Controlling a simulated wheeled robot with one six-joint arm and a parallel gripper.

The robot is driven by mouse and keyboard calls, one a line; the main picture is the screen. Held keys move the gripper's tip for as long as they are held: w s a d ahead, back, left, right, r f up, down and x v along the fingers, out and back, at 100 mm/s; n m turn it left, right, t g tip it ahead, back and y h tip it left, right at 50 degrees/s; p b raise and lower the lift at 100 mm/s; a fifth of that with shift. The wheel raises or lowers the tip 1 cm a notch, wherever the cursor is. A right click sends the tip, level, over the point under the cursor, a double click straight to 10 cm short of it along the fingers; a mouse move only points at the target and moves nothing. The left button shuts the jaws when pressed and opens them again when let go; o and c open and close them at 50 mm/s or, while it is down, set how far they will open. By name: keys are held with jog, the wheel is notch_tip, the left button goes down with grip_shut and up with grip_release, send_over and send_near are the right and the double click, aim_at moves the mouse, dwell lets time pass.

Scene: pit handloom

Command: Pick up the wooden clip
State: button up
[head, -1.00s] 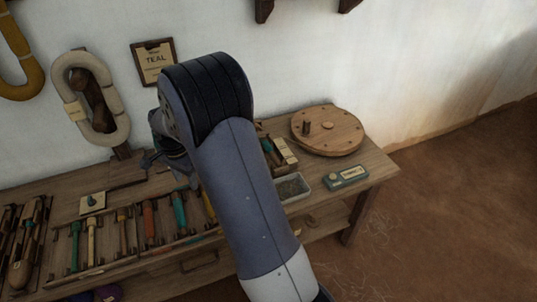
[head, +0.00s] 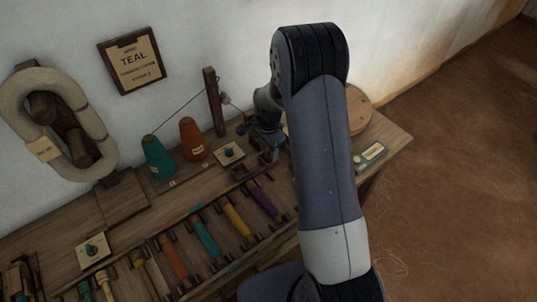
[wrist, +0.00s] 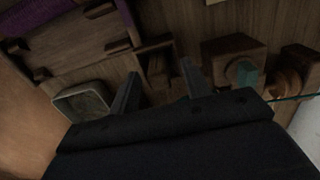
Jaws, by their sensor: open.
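My gripper (wrist: 160,72) is open and points down over the bench, its two dark fingers apart. A small dark wooden piece (wrist: 157,66) shows between the fingertips in the wrist view; it may be the wooden clip, but I cannot tell for sure. No contact with it is visible. In the head view my gripper (head: 268,152) is low over the back right of the bench, right of the wooden post (head: 213,103), and my arm hides what lies behind it. A teal thread runs to the post from the teal cone (head: 157,158).
An orange cone (head: 193,140) and a small plate with a dark knob (head: 229,155) stand left of my gripper. A rack with coloured bobbins (head: 236,220) lies in front. In the wrist view a small tray (wrist: 60,104) is at left and a wooden block (wrist: 222,50) at right.

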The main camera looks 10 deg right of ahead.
jog(key=shift+f, duration=0.4)
jog(key=shift+c, duration=0.2)
grip_shut()
